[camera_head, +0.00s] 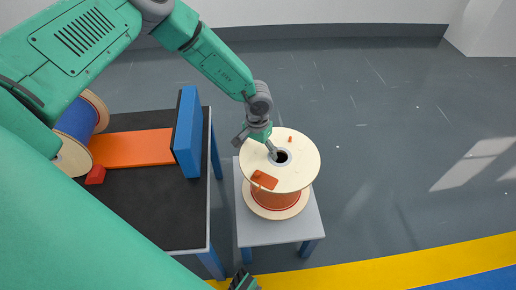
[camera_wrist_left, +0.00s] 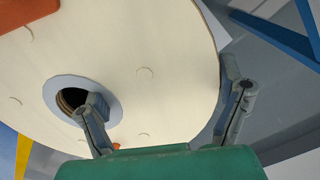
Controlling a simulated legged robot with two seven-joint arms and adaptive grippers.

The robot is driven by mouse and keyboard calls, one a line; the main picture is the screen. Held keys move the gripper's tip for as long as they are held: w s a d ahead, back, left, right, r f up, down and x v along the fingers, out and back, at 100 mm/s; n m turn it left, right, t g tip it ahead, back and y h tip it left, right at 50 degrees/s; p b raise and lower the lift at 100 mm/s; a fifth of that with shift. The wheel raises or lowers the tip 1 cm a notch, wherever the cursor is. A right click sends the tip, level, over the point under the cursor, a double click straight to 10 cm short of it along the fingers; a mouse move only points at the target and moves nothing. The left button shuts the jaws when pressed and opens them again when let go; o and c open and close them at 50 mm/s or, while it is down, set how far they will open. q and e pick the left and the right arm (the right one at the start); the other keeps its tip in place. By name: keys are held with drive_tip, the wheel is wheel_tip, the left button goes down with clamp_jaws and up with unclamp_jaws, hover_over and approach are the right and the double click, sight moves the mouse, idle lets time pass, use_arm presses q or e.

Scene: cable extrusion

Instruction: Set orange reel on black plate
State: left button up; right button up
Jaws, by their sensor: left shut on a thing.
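The orange reel (camera_head: 276,201), with pale round flanges and orange winding, stands upright on a small grey-topped stand (camera_head: 305,228). An orange label lies on its top flange. My left gripper (camera_head: 256,145) is at the flange's far left side, with one finger in the central hole and the other outside the rim. The left wrist view shows the same flange (camera_wrist_left: 150,60) between the fingers (camera_wrist_left: 168,105). The black plate (camera_head: 150,205) appears to be the dark tabletop on the left. A dark tip at the bottom edge may be my right gripper (camera_head: 243,281); its fingers are unclear.
On the dark top are a blue upright panel (camera_head: 187,133), an orange sheet (camera_head: 130,148) and a red block (camera_head: 96,174). A blue-wound reel (camera_head: 77,131) is partly hidden by my arm. A narrow gap separates table and stand. Floor on the right is clear.

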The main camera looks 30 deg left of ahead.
use_arm(q)
drive_tip(key=shift+f+b, duration=0.55)
drive_tip(key=shift+f, duration=0.5)
drive_tip(key=shift+d, duration=0.15)
idle(0.5)
drive_tip(key=shift+f+b, duration=0.4)
drive_tip(key=shift+b, duration=0.05)
drive_tip(key=o, duration=1.4)
drive_tip(key=shift+r+p, duration=4.25)
drive_tip(key=shift+r, duration=1.3)
drive_tip(key=shift+f, duration=0.1)
